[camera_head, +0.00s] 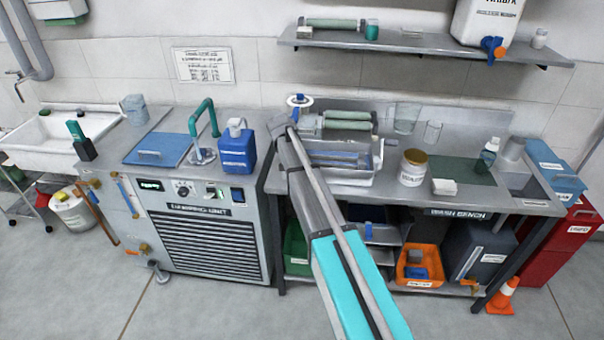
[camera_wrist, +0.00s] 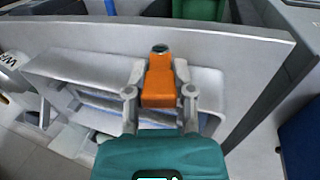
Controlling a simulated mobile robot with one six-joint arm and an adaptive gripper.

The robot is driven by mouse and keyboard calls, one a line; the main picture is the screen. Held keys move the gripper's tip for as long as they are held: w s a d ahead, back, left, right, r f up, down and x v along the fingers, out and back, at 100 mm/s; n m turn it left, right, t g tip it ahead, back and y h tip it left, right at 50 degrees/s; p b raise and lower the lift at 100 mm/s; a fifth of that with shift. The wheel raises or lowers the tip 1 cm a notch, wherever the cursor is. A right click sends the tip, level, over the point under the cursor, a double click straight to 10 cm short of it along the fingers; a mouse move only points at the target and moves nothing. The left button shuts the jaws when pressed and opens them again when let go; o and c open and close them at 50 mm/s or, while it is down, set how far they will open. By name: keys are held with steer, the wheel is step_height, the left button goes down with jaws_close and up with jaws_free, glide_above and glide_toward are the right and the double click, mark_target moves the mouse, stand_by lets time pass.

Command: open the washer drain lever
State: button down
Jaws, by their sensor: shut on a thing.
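The washer (camera_head: 350,179) is a grey metal basin with blue bars inside, standing on the wash bench. It also shows in the wrist view, where its pale rim (camera_wrist: 95,66) runs behind my gripper. An orange lever (camera_wrist: 159,82) with a dark round tip stands at the basin's near side in the wrist view. My gripper (camera_wrist: 159,96) has its grey fingers on both sides of the lever and is shut on it. In the head view my arm hides the lever and the gripper's fingers.
A white jar (camera_head: 412,168) stands right of the washer. The washing unit (camera_head: 205,240) with a blue jug (camera_head: 237,150) is on the left, across a narrow gap. A green bin (camera_head: 297,250) and an orange bin (camera_head: 420,266) sit below the bench. A shelf (camera_head: 425,42) hangs above.

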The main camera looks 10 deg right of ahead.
steer(key=h+b, duration=0.2)
steer(key=a+f+g+h+b, duration=0.1)
steer(key=h, duration=0.1)
steer(key=shift+w+a+f+b, duration=0.15)
steer(key=shift+w+a+b, duration=0.05)
steer(key=shift+b, duration=0.2)
steer(key=shift+a+g+h+b, duration=0.2)
steer(key=shift+g+h+b, duration=0.2)
steer(key=shift+h+b, duration=0.5)
steer(key=shift+c, duration=2.4)
jaws_free()
steer(key=shift+w, duration=0.1)
